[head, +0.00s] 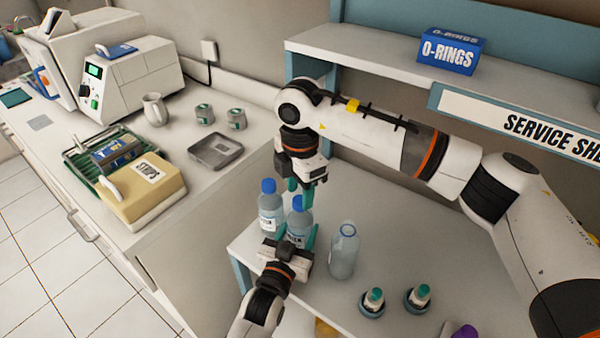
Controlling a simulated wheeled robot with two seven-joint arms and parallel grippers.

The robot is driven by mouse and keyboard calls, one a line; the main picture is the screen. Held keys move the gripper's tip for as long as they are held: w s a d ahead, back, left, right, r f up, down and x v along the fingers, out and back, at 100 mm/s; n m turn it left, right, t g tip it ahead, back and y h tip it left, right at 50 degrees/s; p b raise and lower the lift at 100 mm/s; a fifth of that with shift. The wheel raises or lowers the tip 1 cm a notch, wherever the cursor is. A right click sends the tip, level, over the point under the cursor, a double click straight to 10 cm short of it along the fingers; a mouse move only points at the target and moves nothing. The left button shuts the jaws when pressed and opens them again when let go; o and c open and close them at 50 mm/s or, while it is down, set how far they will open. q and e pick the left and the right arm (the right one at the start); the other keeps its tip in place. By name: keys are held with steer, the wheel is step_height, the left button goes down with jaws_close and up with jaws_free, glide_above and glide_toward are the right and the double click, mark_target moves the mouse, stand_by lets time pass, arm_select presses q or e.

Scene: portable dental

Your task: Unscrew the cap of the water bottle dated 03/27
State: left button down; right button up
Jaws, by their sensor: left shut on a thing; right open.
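Three water bottles stand on the white shelf. The left bottle (270,215) has a blue cap. The middle bottle (298,220) also has a blue cap (297,203). The right bottle (343,255) is clear, with a blue ring at its neck and no cap visible on top. Dates on the labels are too small to read. My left gripper (296,233) is shut on the middle bottle's body, from the front. My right gripper (300,190) is open and points down, its teal fingers at or just above the middle bottle's cap; contact cannot be told.
Two small teal-capped bottles (373,299) (420,294) stand in dark round holders at right. A purple object (464,332) lies at the bottom edge. A blue O-rings box (451,52) sits on the upper shelf. The left counter holds a grey tray (215,150) and a tan box (142,190).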

arm_select(q)
steer(key=shift+f, duration=0.1)
arm_select(e)
steer(key=shift+f, duration=0.8)
